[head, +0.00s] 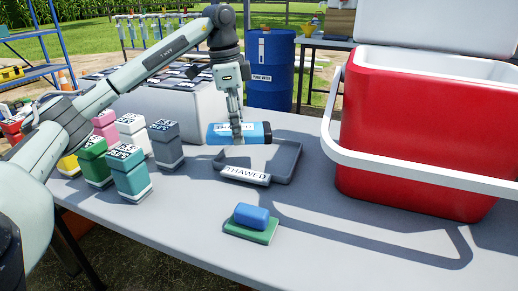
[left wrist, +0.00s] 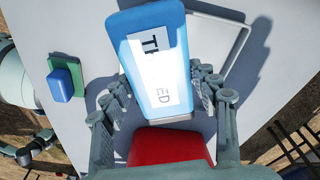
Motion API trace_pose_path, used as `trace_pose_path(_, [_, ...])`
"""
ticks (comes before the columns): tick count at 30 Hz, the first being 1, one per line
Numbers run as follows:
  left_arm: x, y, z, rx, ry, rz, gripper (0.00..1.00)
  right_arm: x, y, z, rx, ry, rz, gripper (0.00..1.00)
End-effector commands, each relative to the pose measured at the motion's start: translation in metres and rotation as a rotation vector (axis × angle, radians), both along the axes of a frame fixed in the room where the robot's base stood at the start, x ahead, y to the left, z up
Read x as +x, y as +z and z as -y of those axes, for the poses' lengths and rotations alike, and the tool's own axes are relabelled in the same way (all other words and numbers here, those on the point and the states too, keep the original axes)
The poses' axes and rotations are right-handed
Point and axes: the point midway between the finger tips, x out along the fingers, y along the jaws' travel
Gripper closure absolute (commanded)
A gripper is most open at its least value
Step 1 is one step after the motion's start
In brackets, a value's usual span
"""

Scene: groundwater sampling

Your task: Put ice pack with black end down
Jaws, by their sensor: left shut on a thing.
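The ice pack (head: 222,131) is blue with a white label and a black end, which points right in the head view. My left gripper (head: 237,128) is shut on it from above and holds it lying flat above the grey tray (head: 286,163) marked THAWED. Whether it touches the tray is hard to tell. In the left wrist view the ice pack (left wrist: 158,25) fills the space between the fingers of my left gripper (left wrist: 160,88); its black end is not clear there. What seems to be my right gripper (left wrist: 32,150) shows small at that view's lower left.
A red cooler (head: 420,140) with a white handle stands at the right. Several labelled bottles, including a grey one (head: 165,145) and a teal one (head: 130,176), stand left. A blue sponge-like block (head: 252,214) on a green base lies in front.

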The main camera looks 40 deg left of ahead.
Motion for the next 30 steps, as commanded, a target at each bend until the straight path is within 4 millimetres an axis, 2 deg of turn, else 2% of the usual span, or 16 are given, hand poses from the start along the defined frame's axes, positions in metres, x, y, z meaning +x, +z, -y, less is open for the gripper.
trace_pose_path(3, [0.027,-0.014,0.009,-0.004,-0.001,0.0,0.8,0.002,-0.003,0.0,0.003,0.001,-0.001,0.6])
trace_pose_path(6, [0.044,-0.025,0.014,-0.001,-0.001,0.001,0.8,0.002,-0.005,-0.001,0.004,0.001,-0.003,0.6])
trace_pose_path(10, [0.057,-0.034,0.018,-0.001,0.0,0.002,0.8,0.002,-0.008,0.0,0.004,0.001,-0.006,0.6])
trace_pose_path(14, [0.06,-0.04,0.018,0.001,0.001,0.001,0.8,0.002,-0.01,0.0,0.005,0.001,-0.007,0.6])
trace_pose_path(22, [0.059,-0.075,0.018,0.0,0.0,0.0,0.8,0.002,-0.007,-0.001,0.004,0.002,-0.004,0.6])
trace_pose_path(30, [0.06,-0.077,0.018,0.0,0.0,0.003,0.8,0.004,-0.001,-0.002,0.005,0.003,0.008,0.6])
